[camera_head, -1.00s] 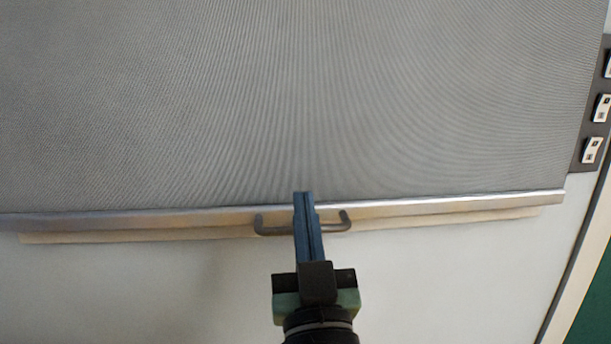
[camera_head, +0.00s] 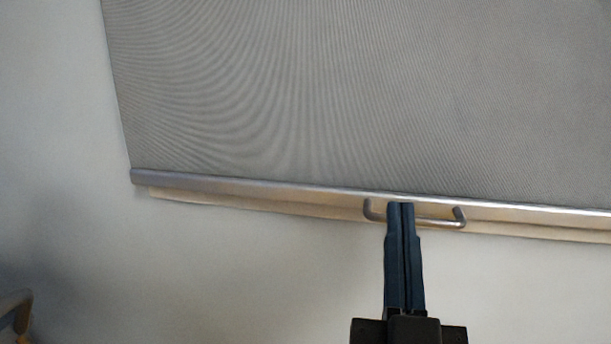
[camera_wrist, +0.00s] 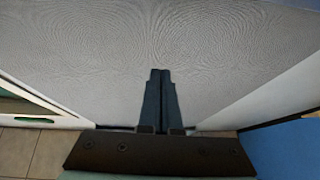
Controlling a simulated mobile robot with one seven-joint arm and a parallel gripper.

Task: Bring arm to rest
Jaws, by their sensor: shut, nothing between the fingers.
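My gripper (camera_head: 400,206) is in the lower right of the head view, with its two blue fingers pressed together and nothing between them. In that view its fingertips overlap a grey metal handle (camera_head: 440,223); I cannot tell whether they touch it. In the wrist view my gripper (camera_wrist: 160,74) points at a grey ribbed surface (camera_wrist: 150,35), fingers side by side.
A large grey ribbed panel (camera_head: 330,100) fills the upper part of the head view, with a metal bar (camera_head: 250,188) along its lower edge. A pale wall (camera_head: 60,130) lies left. A blue surface (camera_wrist: 285,150) and tiled floor (camera_wrist: 15,150) show in the wrist view.

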